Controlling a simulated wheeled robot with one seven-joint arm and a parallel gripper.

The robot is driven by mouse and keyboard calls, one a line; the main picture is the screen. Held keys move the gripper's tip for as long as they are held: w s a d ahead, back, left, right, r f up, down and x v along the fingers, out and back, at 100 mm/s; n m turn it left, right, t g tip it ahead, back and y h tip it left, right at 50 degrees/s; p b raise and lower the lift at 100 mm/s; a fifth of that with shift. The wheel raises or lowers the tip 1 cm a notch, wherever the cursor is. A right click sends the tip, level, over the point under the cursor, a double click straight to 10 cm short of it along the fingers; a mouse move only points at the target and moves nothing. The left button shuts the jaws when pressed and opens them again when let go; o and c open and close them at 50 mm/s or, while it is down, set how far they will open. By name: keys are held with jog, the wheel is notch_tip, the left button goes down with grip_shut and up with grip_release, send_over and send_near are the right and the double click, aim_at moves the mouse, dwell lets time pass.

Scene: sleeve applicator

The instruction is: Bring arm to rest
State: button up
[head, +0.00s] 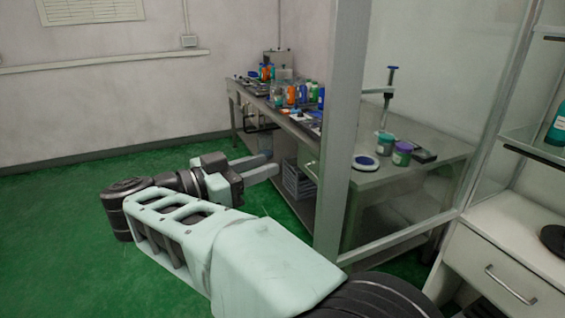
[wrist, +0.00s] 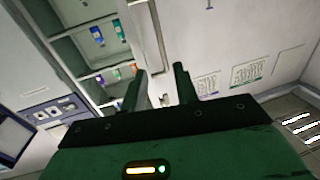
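My arm (head: 230,245) stretches from the bottom right of the head view toward the middle, over the green floor. My gripper (head: 271,162) is at its far end, in front of the long workbench. In the wrist view, the two dark fingers of my gripper (wrist: 160,72) stand apart with nothing held between them. The gripper is open and empty.
The workbench (head: 400,178) carries several bottles and jars. A grey frame post (head: 340,140) with a glass panel stands close right of my arm. A white drawer cabinet (head: 500,275) is at the right. The green floor (head: 50,240) at left is clear.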

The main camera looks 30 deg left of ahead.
jog(key=shift+v, duration=0.8)
jog(key=w+a+r+n+g+y, duration=0.1)
jog(key=w+a+r+n+y, duration=0.1)
jog(key=w+r+n+y, duration=0.5)
jog(key=w+a+r+n+y, duration=0.2)
jog(key=w+r+n+y, duration=0.1)
jog(key=r+y, duration=0.65)
jog(key=s+d+f+g+h, duration=0.3)
jog(key=s+d+f+g, duration=0.2)
jog(key=d, duration=1.1)
jog(key=s+d+f+n+g+h+p, duration=0.1)
jog(key=s+d+f+g+h, duration=0.2)
jog(key=s+d+f, duration=0.7)
jog(key=s+d+f+n+g+h, duration=0.1)
jog(key=s+d+f+g+h, duration=0.2)
jog(key=d, duration=2)
jog(key=s+f+g, duration=0.4)
jog(key=shift+s+f+g+p, duration=0.3)
jog(key=shift+s+p, duration=0.1)
